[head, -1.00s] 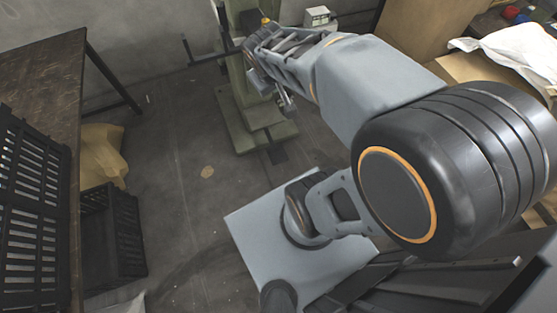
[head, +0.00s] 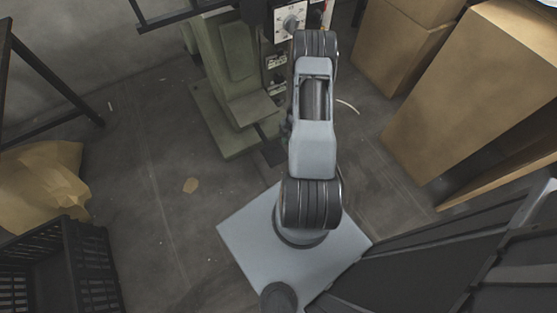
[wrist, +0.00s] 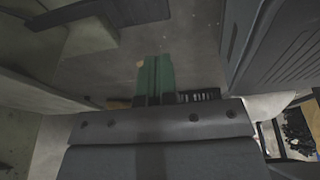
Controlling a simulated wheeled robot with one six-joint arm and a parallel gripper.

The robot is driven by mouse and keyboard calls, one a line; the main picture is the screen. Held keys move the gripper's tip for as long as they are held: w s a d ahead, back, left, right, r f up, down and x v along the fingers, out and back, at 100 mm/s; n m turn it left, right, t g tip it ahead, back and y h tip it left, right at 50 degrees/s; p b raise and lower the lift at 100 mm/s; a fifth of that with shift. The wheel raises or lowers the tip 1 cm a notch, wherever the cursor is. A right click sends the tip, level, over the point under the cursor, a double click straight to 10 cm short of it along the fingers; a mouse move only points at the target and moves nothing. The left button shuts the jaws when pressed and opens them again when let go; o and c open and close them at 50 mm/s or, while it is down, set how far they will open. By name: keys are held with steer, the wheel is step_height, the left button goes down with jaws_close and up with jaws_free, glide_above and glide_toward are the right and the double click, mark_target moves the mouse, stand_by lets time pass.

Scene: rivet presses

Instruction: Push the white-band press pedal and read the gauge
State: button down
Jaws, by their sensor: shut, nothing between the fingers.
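A green press (head: 225,60) stands on the floor at the top middle of the head view, its stepped base toward me. A small dark piece (head: 272,155) at the base's front edge may be a pedal; I cannot make out a white band. A pale panel with a round dial (head: 290,20) shows at the top, partly cut off, and its reading is too small to tell. My gripper is mostly hidden by my arm in the head view. In the wrist view its green fingers (wrist: 155,75) are together, with nothing between them, and floor lies beyond.
Cardboard boxes (head: 440,90) stand at the right. A black crate (head: 65,265) and a crumpled tan paper bag (head: 45,180) are at the left.

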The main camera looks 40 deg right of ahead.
steer(key=shift+s+a+f, duration=0.15)
steer(key=shift+s+f, duration=0.2)
steer(key=shift+f, duration=0.15)
steer(key=b, duration=0.6)
glide_toward(279, 163)
steer(key=x, duration=0.5)
steer(key=shift+a, duration=0.2)
steer(key=shift+f+b, duration=0.6)
steer(key=shift+f, duration=0.25)
steer(key=shift+f, duration=0.1)
